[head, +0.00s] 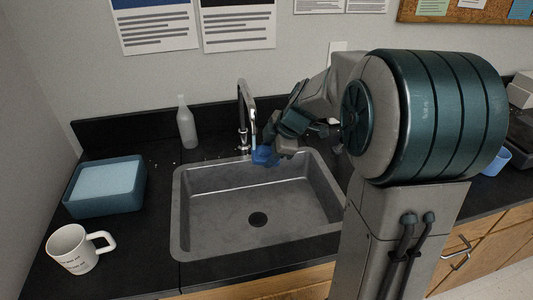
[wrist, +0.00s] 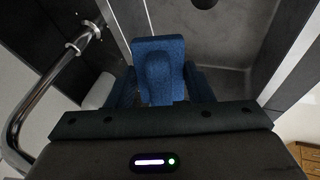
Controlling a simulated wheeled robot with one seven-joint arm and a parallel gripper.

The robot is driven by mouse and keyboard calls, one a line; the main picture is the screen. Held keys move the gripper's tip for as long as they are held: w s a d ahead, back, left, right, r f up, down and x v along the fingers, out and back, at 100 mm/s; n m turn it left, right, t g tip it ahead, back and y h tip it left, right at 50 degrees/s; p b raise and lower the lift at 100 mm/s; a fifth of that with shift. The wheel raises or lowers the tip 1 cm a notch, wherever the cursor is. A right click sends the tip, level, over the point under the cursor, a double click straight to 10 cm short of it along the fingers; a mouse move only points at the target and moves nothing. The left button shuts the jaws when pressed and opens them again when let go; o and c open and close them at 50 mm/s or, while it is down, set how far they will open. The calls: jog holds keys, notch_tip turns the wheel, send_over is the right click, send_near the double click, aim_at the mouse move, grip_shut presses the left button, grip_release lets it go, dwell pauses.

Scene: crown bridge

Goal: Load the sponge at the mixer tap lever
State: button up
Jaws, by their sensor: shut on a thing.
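A blue sponge (head: 264,157) is held in my gripper (head: 272,146) above the back rim of the sink. In the wrist view the sponge (wrist: 172,47) stands out past the two blue fingers (wrist: 162,84), which close on it from both sides. The mixer tap (head: 242,115) rises behind the sink, just left of my gripper; its curved metal pipe (wrist: 28,102) shows at the left in the wrist view. A thin pale line runs below the spout beside the sponge; I cannot tell whether it is water. The tap lever is not clearly visible.
The grey sink (head: 215,210) is empty. A white bottle (head: 187,125) stands left of the tap. A blue tub (head: 103,205) with a pale block and a white mug (head: 72,250) stand on the left counter. A blue cup (head: 495,161) is at the far right.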

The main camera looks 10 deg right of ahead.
jog(key=s+d+b, duration=0.4)
jog(key=s+d, duration=0.1)
jog(key=shift+s, duration=0.4)
dwell(1.4)
jog(key=s+d+r, duration=0.3)
jog(key=r, duration=0.1)
jog(key=shift+s+d+b, duration=0.2)
jog(key=shift+s+b, duration=0.1)
jog(key=shift+s, duration=0.05)
dwell(0.7)
